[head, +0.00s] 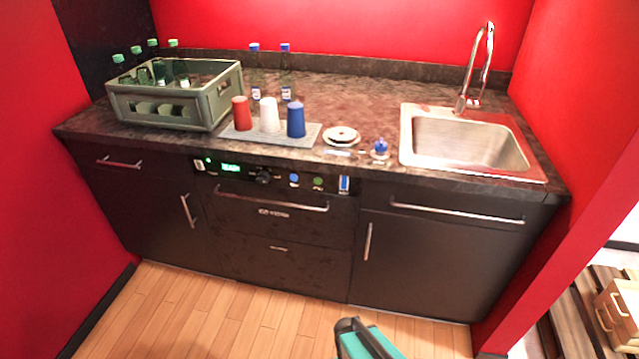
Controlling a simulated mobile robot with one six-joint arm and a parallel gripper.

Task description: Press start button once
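The control panel (278,186) runs along the front of the dark cabinet, just under the worktop. It has a lit green display (231,168) that reads READY and a dark knob (263,177). To the right of the knob are a round blue button (294,180) and a round green button (318,183). Their labels are too small to read, so I cannot tell which is the start button. A black and teal part of my arm shows at the bottom edge, well below and apart from the panel. I cannot make out my gripper's fingertips.
A blue-and-white piece (343,184) is at the panel's right end. Drawer handles (272,202) stick out below. On the worktop (365,115) are a bottle crate (199,110), cups on a grey mat (310,136) and a sink (468,145). The wooden floor (215,305) in front is clear.

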